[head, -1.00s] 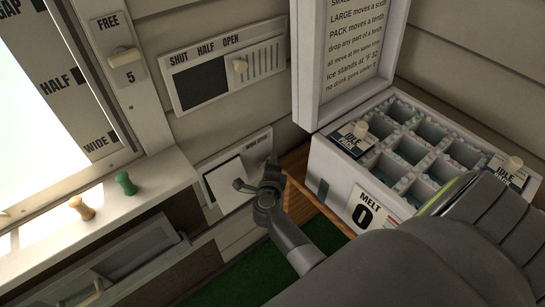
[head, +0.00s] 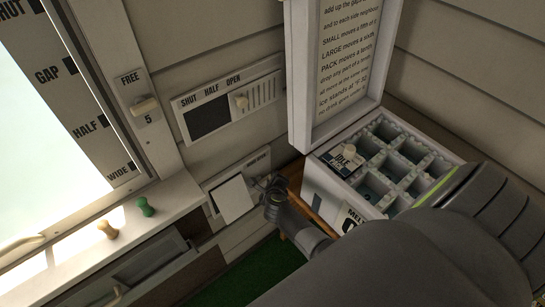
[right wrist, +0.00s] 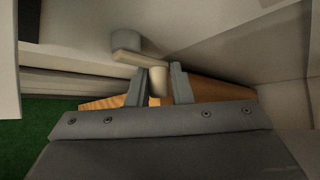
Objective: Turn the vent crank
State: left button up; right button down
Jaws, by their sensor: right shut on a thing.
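The vent crank shows in the right wrist view as a round pale hub, a flat arm and a pale knob (right wrist: 157,84). My right gripper (right wrist: 158,72) has its two fingers on either side of the knob and is shut on it. In the head view the right gripper (head: 268,187) is at the right side of the low wall vent, hiding most of the crank. The vent's white flap (head: 234,200) stands tilted out from its frame (head: 259,162). Small lettering on the frame is hard to read. My left gripper is not in view.
A slider panel (head: 220,104) marked SHUT, HALF, OPEN is above the vent. An open white box (head: 325,183) with compartments stands close right of the gripper on a wooden surface. A green peg (head: 146,206) and a tan peg (head: 107,229) stand on the left ledge.

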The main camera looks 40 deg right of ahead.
jog(key=shift+a+f, duration=0.1)
jog(key=shift+f, duration=0.05)
jog(key=c, duration=1.4)
grip_release()
jog(key=shift+o, duration=0.2)
jog(key=shift+s+a+r+p, duration=0.25)
jog(key=shift+s+r+p, duration=0.15)
jog(key=shift+r, duration=0.05)
jog(key=p+v, duration=0.4)
jog(key=v, duration=1.2)
jog(key=shift+s, duration=0.2)
